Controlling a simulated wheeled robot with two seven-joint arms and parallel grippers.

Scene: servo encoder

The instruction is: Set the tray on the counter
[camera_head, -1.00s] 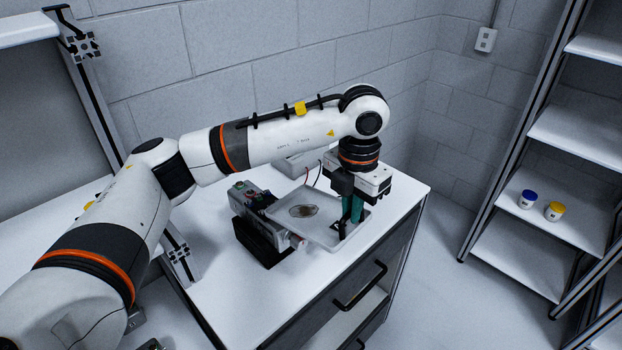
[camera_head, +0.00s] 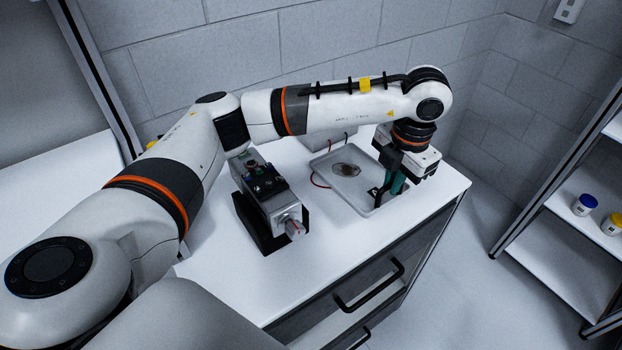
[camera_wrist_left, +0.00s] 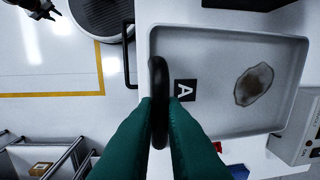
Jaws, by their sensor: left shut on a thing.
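The shallow grey tray (camera_head: 371,208) is at the right back part of the white counter (camera_head: 225,285) in the head view. It looks level and lies over or on the counter top; I cannot tell if it touches. A brown-rimmed translucent patch (camera_head: 345,170) lies in it. My left gripper (camera_head: 390,187) points down at the tray's right end. A dark gripper-like shape, possibly my right gripper (camera_wrist_left: 38,10), shows small there.
A grey device on a black base (camera_head: 268,205) stands left of the tray. A pale box (camera_head: 318,140) with red and black wires stands behind it. The counter's front and right edges are close to the tray. A shelf with two jars (camera_head: 585,204) stands at right.

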